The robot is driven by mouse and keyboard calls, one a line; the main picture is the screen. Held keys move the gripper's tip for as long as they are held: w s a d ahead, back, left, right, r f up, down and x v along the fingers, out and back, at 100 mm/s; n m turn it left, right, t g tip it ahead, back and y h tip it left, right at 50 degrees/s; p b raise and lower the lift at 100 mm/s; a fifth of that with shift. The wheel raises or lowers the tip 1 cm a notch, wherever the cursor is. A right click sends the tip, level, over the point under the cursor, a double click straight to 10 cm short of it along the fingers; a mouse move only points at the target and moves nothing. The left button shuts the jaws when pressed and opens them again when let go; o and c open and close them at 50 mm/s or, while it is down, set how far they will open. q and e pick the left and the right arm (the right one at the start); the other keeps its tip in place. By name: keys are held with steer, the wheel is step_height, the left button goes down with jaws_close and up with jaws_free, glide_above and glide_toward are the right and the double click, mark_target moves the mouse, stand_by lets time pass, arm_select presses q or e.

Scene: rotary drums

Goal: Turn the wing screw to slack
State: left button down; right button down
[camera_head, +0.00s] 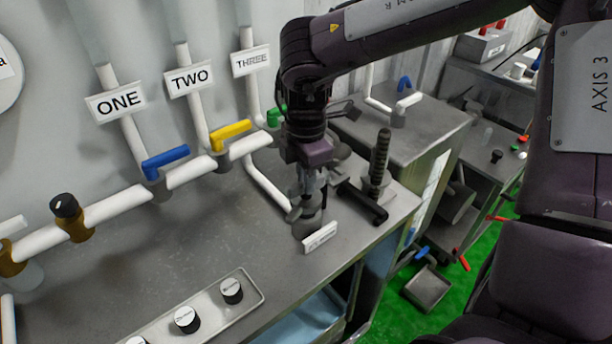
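My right gripper (311,184) reaches down from the arm that comes in from the right. Its fingers point down at a small grey metal fitting (306,222) near the front edge of the grey bench, which looks like the wing screw. The fingertips are at or just above the top of this fitting. The gripper's own body and the small size hide whether the fingers touch or grip it. A small white label plate (320,237) stands in front of the fitting; its text is too small to read. My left gripper is not in view.
Pipes labelled ONE, TWO and THREE carry a blue lever (166,162), a yellow lever (231,134) and a green lever (275,116). A dark ribbed post (380,160) stands right of the gripper. A knob panel (190,318) lies at front left. The bench between is clear.

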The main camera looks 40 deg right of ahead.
stand_by(0.3)
steer(key=shift+n+b, duration=0.8)
steer(key=shift+n, duration=0.5)
steer(key=n+b, duration=0.1)
steer(key=n, duration=0.2)
steer(key=shift+n, duration=0.4)
steer(key=n, duration=0.5)
steer(key=shift+r, duration=0.1)
steer(key=n, duration=0.5)
steer(key=shift+n+p, duration=0.3)
steer(key=shift+n, duration=0.1)
steer(key=c, duration=1.4)
jaws_free()
